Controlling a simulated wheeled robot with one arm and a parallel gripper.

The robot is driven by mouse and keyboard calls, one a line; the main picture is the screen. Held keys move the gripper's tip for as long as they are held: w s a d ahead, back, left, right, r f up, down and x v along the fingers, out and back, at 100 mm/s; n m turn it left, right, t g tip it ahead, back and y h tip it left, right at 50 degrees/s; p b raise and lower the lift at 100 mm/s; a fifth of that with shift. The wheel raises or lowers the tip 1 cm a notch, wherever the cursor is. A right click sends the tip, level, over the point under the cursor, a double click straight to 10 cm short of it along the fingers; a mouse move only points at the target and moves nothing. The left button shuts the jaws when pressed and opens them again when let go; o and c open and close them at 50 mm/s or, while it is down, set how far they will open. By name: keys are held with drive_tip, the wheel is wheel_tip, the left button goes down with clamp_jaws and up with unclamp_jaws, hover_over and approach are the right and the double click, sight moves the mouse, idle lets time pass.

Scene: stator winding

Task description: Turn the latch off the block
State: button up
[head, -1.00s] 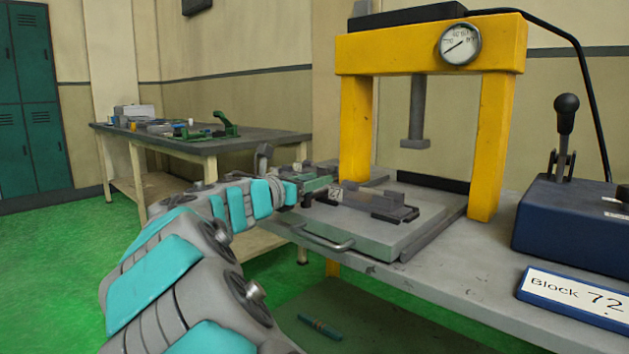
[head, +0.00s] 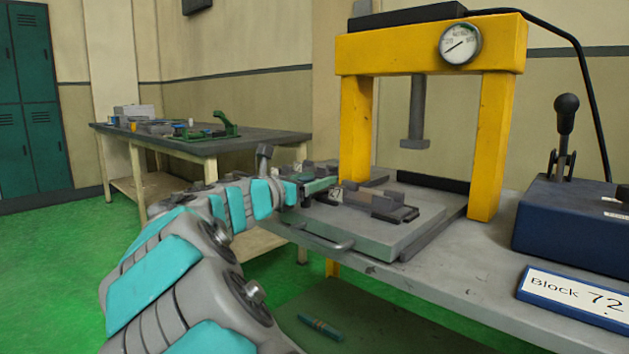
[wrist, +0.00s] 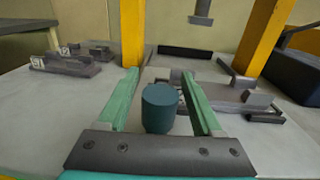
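A dark grey block (head: 375,202) lies on the light grey plate of the yellow press. It also shows at the right in the wrist view (wrist: 238,98). Dark upright pieces stand on it; I cannot tell which is the latch. My gripper (head: 325,184) is at the block's left end in the head view. In the wrist view my gripper (wrist: 163,84) has its green fingers apart, with a dark teal cylinder (wrist: 159,108) between them. Gaps show on both sides of the cylinder. The right finger overlaps the block's near end in view; contact cannot be told.
The yellow press frame (head: 357,130) stands around the plate, its ram (head: 416,110) above. A blue lever box (head: 570,225) is at the right. Numbered dark blocks (wrist: 65,62) lie at the left in the wrist view. A green-topped tool lies on the back table (head: 215,130).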

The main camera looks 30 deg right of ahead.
drive_tip(key=shift+o, duration=0.2)
drive_tip(key=v, duration=0.8)
drive_tip(key=shift+d, duration=0.1)
